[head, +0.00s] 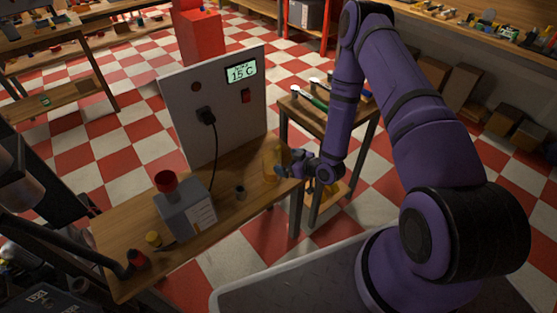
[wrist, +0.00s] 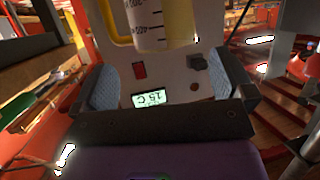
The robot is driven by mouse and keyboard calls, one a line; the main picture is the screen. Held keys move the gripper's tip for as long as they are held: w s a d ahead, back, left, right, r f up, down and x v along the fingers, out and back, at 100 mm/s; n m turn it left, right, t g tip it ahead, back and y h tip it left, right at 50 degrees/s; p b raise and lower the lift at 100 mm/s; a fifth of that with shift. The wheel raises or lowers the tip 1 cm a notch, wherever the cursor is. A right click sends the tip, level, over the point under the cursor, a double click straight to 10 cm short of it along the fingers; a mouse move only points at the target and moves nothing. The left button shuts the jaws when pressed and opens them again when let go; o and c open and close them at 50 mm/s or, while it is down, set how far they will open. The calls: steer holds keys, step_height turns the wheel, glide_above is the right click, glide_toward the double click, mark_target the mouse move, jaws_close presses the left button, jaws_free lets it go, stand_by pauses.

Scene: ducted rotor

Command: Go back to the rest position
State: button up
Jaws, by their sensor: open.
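My gripper (head: 286,172) is at the right end of the wooden bench, beside a yellowish jug (head: 271,160). In the wrist view my gripper (wrist: 163,66) is open, with its two grey pads wide apart and nothing between them. The jug, with measuring marks, shows at the top of the wrist view (wrist: 163,22), just beyond the fingertips, its yellow handle to the left. I cannot tell how wide the gap to it is. My arm reaches down and left from its base in the head view.
A grey panel (head: 225,115) with a "15 C" display, red switch and plugged cable stands behind the bench (head: 135,220). A small tool table (head: 325,121) is close behind my forearm.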

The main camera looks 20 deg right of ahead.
steer(key=shift+v, duration=1.4)
steer(key=w+d+r+g+h, duration=0.1)
steer(key=w+d+r+h, duration=0.15)
steer(key=r, duration=0.55)
steer(key=w+d+r+g+h, duration=0.1)
steer(key=w+r, duration=0.3)
steer(key=r, duration=0.4)
steer(key=s+d+r+m+g+h, duration=0.1)
steer(key=s+r+h, duration=0.1)
steer(key=r, duration=0.7)
steer(key=s+d+r+h, duration=0.1)
steer(key=s+r, duration=0.1)
steer(key=r, duration=0.7)
steer(key=s+a+r+m+g+h, duration=0.1)
steer(key=s+r+m+h, duration=0.15)
steer(key=s+r, duration=1.05)
steer(key=s+a+r+m+g+y, duration=0.1)
steer(key=s+r, duration=0.2)
steer(key=s, duration=0.6)
steer(key=s+a+r+m+g+y, duration=0.1)
steer(key=s+a+r, duration=0.1)
steer(key=s, duration=0.7)
steer(key=shift+r+m, duration=0.35)
steer(key=shift+r, duration=0.15)
